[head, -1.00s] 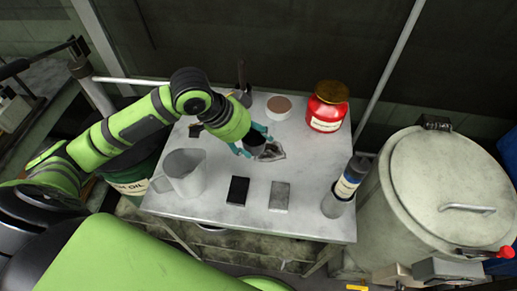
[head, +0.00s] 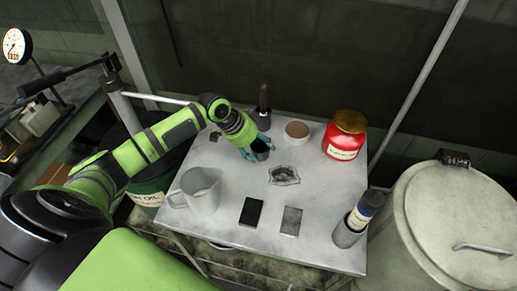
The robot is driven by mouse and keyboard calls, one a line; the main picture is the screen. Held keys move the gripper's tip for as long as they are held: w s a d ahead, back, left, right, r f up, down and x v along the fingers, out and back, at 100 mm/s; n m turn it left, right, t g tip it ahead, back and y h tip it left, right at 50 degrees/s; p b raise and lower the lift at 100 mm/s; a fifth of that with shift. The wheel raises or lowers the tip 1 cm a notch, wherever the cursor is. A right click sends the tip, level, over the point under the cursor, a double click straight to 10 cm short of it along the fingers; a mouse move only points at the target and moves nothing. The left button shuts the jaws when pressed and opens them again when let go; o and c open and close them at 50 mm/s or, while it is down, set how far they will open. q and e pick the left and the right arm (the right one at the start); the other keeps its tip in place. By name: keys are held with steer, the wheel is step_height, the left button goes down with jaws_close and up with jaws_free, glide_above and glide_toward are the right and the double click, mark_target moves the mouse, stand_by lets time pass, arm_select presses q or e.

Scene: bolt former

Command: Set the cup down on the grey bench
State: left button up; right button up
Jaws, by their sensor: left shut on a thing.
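The grey bench (head: 228,232) is a light metal table in the middle of the head view. My left gripper (head: 257,149), with teal fingers, is over its back left part. It is shut on a small dark cup (head: 261,152), which looks upright with its open top facing up. The fingers partly hide the cup, and I cannot tell whether its base touches the bench. My right gripper is not in view.
A crumpled-looking grey dish (head: 285,175) lies in front of the cup. A dark pot with a handle (head: 264,118), a bowl (head: 297,131) and a red jar (head: 344,136) stand behind. A grey jug (head: 202,191), black block (head: 251,211), grey block (head: 291,221) and bottle holder (head: 347,236) are nearer.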

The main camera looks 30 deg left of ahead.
arm_select(q)
steer(key=shift+f, duration=1)
steer(key=shift+f, duration=0.15)
steer(key=o, duration=1.2)
steer(key=shift+c, duration=0.2)
steer(key=b+v, duration=0.1)
steer(key=v, duration=1.1)
steer(key=shift+r, duration=0.25)
